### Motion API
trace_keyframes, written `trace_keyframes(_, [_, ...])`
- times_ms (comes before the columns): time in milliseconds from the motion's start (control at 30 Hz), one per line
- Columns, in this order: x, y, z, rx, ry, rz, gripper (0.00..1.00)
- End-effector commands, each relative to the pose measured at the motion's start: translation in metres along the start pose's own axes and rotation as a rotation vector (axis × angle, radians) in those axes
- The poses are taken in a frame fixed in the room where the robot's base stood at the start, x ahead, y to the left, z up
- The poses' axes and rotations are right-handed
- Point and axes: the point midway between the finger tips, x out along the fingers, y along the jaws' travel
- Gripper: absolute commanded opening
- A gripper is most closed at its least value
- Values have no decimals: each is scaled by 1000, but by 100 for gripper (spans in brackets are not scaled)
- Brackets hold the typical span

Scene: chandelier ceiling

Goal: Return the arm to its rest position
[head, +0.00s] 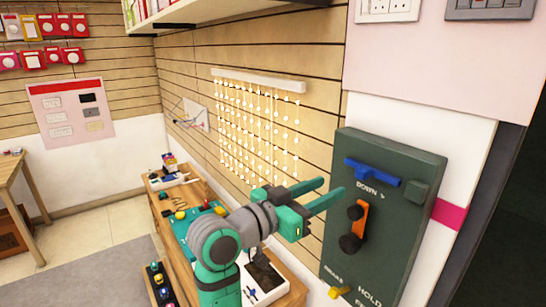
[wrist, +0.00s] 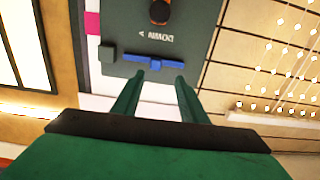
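My gripper (head: 333,186) is raised in front of the wall, just left of a dark green panel (head: 400,170). Its two green fingers are apart with nothing between them. In the wrist view my gripper (wrist: 160,77) also shows its fingers spread, pointing towards the panel (wrist: 190,28) and its blue bar (wrist: 158,60). The fingertips appear close below the bar there; whether they touch it I cannot tell. In the head view the blue bar (head: 372,172) is right of the fingertips, and a gap shows. My arm is bent, reaching up from the lower middle.
The panel carries an orange lever (head: 360,218) with black knobs and a yellow piece (head: 340,292). A wooden bench (head: 165,232) with small items runs along the wall behind my arm. String lights (head: 258,125) hang on the wall. Open floor (head: 95,235) lies left.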

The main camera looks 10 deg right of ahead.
Motion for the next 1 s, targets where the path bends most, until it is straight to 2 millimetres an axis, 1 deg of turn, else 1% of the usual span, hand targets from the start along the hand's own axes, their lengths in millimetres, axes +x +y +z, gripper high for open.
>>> trace_keyframes(167, [0, -17, 46, -93, 29, -77, 39])
trace_keyframes(300, [-5, -31, 95, -179, 59, -170, 39])
trace_keyframes(367, [-9, -36, 116, -212, 69, -211, 39])
trace_keyframes(533, [-24, -43, 177, -292, 89, -330, 39])
trace_keyframes(700, [-46, -42, 237, -354, 98, -449, 39])
trace_keyframes(767, [-56, -40, 258, -371, 99, -491, 39])
trace_keyframes(800, [-62, -38, 271, -381, 98, -519, 39])
trace_keyframes(1000, [-99, -20, 334, -413, 86, -653, 39])
